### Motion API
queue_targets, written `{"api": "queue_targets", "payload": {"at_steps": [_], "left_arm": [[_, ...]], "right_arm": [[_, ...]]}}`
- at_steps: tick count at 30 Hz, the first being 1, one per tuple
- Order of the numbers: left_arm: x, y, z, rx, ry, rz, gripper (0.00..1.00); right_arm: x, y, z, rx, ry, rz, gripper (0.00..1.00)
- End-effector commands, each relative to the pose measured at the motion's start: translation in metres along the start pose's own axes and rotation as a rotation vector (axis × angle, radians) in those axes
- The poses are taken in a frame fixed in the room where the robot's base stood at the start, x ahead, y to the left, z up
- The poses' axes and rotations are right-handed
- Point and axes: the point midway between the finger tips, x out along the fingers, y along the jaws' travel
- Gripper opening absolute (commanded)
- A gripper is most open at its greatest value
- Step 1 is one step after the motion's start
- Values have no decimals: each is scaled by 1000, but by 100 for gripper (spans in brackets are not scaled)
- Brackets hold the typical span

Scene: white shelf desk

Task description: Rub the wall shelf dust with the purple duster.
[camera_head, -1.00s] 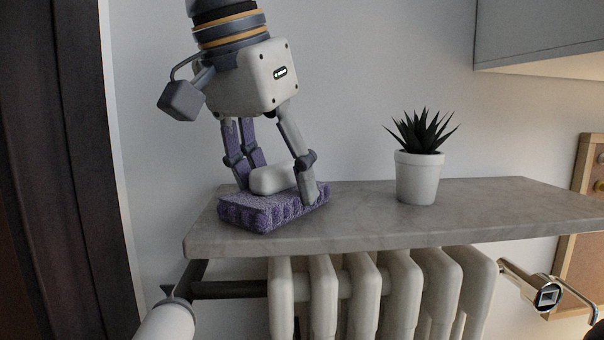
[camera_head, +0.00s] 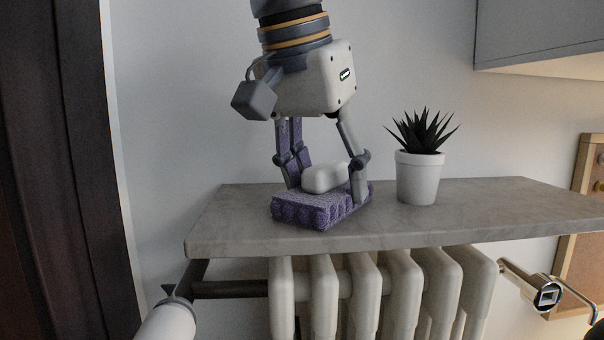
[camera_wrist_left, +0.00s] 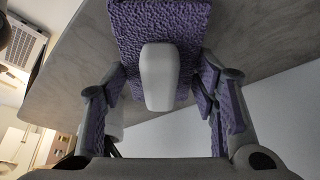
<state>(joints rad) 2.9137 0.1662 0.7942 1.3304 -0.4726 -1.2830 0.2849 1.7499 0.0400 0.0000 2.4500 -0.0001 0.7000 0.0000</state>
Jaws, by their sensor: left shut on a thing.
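The purple duster (camera_head: 312,209) has a fuzzy purple pad and a white handle (camera_head: 324,178). Its pad lies on or just above the grey wall shelf (camera_head: 450,222), left of the plant pot. My left gripper (camera_head: 326,188) comes down from above and is shut on the duster, its fingers on either side. In the left wrist view the purple pad (camera_wrist_left: 190,22) and white handle (camera_wrist_left: 158,78) show between the fingers. I cannot make out any dust on the shelf top. My right gripper is not in view.
A white pot (camera_head: 417,180) with a dark spiky plant stands on the shelf, a short gap right of the duster. A white radiator (camera_head: 380,290) is below the shelf. A grey cabinet (camera_head: 540,30) hangs at upper right. The shelf's right part is clear.

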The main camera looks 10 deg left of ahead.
Motion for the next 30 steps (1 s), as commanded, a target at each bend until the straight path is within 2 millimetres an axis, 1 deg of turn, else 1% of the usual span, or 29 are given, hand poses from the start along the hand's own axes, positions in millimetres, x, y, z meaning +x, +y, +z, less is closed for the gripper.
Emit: {"api": "queue_targets", "payload": {"at_steps": [4,7,15,20,27,30], "left_arm": [[2,4,-3,1,-3,0,21],[0,2,-2,0,-3,0,21],[-6,-20,16,-1,-2,3,21],[-7,-24,20,-1,-3,2,21],[-14,-44,35,-1,-3,4,21],[-16,-49,38,-1,-3,1,21]], "right_arm": [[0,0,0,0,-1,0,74],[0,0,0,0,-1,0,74],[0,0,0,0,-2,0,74],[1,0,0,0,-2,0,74],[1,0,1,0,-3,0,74],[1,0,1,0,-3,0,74]]}}
